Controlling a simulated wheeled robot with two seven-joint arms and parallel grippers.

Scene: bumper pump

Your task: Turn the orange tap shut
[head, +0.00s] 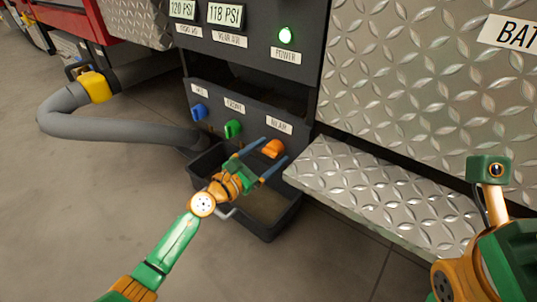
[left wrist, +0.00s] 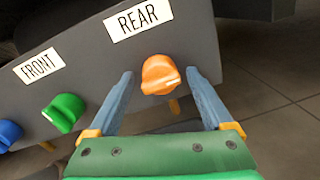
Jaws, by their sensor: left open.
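The orange tap (head: 272,148) sits on the dark pump panel (head: 212,97) under a label reading REAR. In the left wrist view the orange tap (left wrist: 160,75) shows between the fingertips of my left gripper (left wrist: 162,78), with a gap on either side. In the head view my left gripper (head: 268,154) is open, its two blue fingers reaching toward the panel on both sides of the tap. I cannot tell whether the fingers touch it. At the right edge of the head view my right arm shows, but its fingers do not.
A green tap (head: 233,128) under FRONT and a blue tap (head: 199,112) stand left of the orange one. A dark bin (head: 270,233) lies below the panel. A metal step (head: 385,195) juts out at right. A grey hose (head: 100,125) is at left.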

